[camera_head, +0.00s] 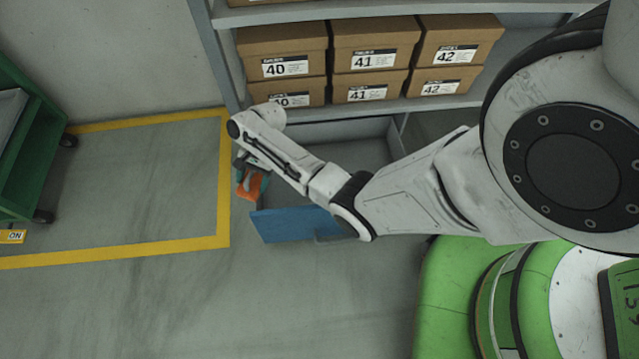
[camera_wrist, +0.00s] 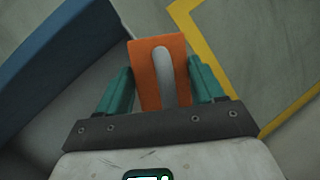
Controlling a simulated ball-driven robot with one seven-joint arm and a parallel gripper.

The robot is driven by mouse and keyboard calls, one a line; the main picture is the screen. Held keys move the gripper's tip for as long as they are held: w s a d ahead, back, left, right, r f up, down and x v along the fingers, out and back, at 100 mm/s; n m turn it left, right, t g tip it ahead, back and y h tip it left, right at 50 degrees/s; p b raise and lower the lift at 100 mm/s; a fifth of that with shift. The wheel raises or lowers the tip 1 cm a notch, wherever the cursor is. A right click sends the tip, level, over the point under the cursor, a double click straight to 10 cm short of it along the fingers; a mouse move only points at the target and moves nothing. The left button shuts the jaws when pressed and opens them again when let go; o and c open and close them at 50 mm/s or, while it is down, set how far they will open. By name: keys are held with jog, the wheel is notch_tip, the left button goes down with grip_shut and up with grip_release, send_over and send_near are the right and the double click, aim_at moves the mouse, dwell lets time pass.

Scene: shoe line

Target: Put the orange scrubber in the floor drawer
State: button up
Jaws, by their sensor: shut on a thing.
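The orange scrubber (camera_head: 251,188) is an orange block with a grey handle. It also shows in the wrist view (camera_wrist: 145,72), between the teal fingers of my gripper (camera_wrist: 162,70). My gripper (camera_head: 246,178) is shut on it. In the head view it hangs just left of the floor drawer, by the yellow line. The floor drawer has a blue front (camera_head: 290,225) and is pulled out from under the shelf. Its grey inside is partly hidden by my arm. The blue front also shows at the left of the wrist view (camera_wrist: 50,65).
Shoe boxes (camera_head: 368,60) stand stacked on the shelf (camera_head: 318,112) above the drawer. The floor left of and in front of the drawer is clear.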

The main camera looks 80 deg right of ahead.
jog(key=s+d+f+m+h, duration=0.1)
jog(key=s+d+f+m, duration=0.2)
jog(key=s, duration=0.4)
jog(key=s+d+f+m+t+h, duration=0.1)
jog(key=s+d+f+m+h, duration=0.1)
jog(key=s+d+f+m, duration=0.1)
jog(key=s+d+f+m+t+h, duration=0.1)
jog(key=s+d+m, duration=0.4)
jog(key=s, duration=0.5)
jog(key=shift+s+d+f+m+h, duration=0.3)
jog(key=shift+s+d+f+m, duration=0.05)
jog(key=shift+f+m, duration=0.5)
notch_tip(320, 180, down, 10)
jog(key=b, duration=0.7)
jog(key=shift+r, duration=0.3)
jog(key=o, duration=1.1)
jog(key=shift+o, duration=0.2)
